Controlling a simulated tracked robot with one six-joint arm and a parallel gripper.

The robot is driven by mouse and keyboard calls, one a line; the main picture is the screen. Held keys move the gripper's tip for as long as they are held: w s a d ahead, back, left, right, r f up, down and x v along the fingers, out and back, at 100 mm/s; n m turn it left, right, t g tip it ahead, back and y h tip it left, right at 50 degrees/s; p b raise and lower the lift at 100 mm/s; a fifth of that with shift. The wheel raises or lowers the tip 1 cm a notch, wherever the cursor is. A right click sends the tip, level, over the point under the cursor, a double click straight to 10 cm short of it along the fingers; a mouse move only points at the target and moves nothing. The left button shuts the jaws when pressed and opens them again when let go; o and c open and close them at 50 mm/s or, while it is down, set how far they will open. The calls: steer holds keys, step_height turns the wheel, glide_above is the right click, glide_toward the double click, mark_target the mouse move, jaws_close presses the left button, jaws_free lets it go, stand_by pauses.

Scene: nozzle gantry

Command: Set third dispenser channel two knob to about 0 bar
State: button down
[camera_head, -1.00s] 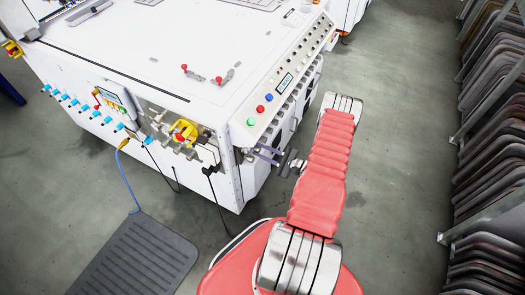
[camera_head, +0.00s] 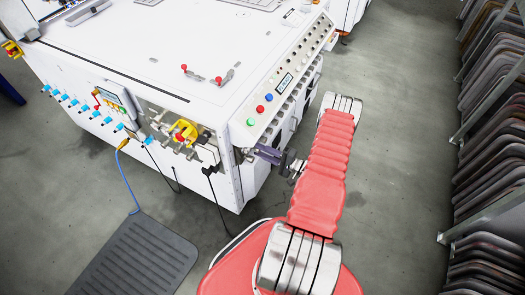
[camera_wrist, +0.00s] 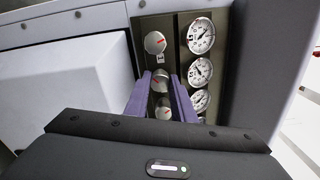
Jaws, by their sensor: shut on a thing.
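In the wrist view a dark panel carries a column of three silver knobs with red marks. My gripper (camera_wrist: 160,78) has its two purple fingers on either side of the middle knob (camera_wrist: 161,84) and is shut on it. The red mark of that knob lies toward its upper left. The top knob (camera_wrist: 154,42) is free above the fingers; the bottom knob (camera_wrist: 163,112) shows between them. The middle gauge (camera_wrist: 199,71) is beside the held knob; its reading is too small to tell. In the head view my gripper (camera_head: 268,153) is at the white machine's near right side.
A top gauge (camera_wrist: 201,36) and a bottom gauge (camera_wrist: 200,101) flank the middle one. The white machine (camera_head: 150,60) fills the left of the head view. A rack of curved panels (camera_head: 495,150) stands at the right, with clear floor (camera_head: 400,150) between. A dark mat (camera_head: 140,255) lies in front.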

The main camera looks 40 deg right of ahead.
steer(key=shift+a+f, duration=0.1)
steer(key=shift+f, duration=0.05)
steer(key=c, duration=1.8)
jaws_free()
steer(key=shift+c, duration=0.2)
steer(key=o, duration=0.3)
steer(key=v, duration=1.3)
steer(key=shift+s, duration=0.4)
